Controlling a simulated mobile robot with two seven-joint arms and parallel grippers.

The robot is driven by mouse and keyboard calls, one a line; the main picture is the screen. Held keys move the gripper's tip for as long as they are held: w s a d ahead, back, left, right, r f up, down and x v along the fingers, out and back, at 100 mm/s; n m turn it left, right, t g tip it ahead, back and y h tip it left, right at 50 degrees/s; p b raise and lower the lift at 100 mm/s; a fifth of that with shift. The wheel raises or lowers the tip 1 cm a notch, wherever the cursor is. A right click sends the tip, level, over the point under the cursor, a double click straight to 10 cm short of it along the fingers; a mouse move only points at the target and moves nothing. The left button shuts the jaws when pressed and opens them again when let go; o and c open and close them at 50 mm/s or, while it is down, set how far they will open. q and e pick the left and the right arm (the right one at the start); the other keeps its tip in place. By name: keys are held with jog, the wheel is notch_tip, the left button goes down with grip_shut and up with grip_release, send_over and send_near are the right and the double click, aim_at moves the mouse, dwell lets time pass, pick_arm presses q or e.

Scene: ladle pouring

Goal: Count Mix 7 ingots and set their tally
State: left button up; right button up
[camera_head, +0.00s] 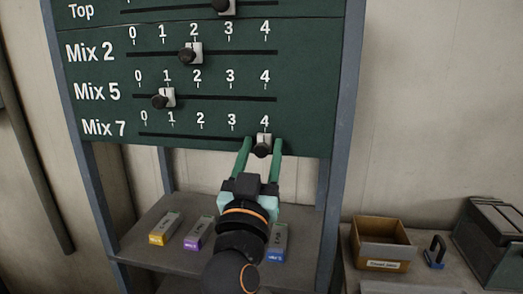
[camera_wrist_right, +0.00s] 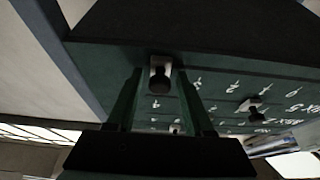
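The dark green tally board (camera_head: 320,90) has a slider row for Mix 7. Its slider knob (camera_head: 262,147) is under the 4, at the right end of the slot. My right gripper (camera_head: 262,144) is raised to it, its green fingers on either side of the knob. In the right wrist view, the knob (camera_wrist_right: 159,80) sits between the spread fingers with gaps beside it. Ingots lie on the shelf below: one yellow-ended (camera_head: 165,228), one purple-ended (camera_head: 199,232), and one blue-ended (camera_head: 278,242) partly behind my gripper. Their label text is unreadable. My left gripper is out of view.
The Mix 5 slider (camera_head: 163,98) is near 1, and the Mix 2 slider (camera_head: 191,53) is near 2. Blue-grey posts (camera_head: 343,130) frame the board and shelf (camera_head: 140,245). An open cardboard box (camera_head: 383,251), a blue item (camera_head: 435,252) and a dark case (camera_head: 490,240) stand at right.

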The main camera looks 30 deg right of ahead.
grip_shut()
dwell(1.1)
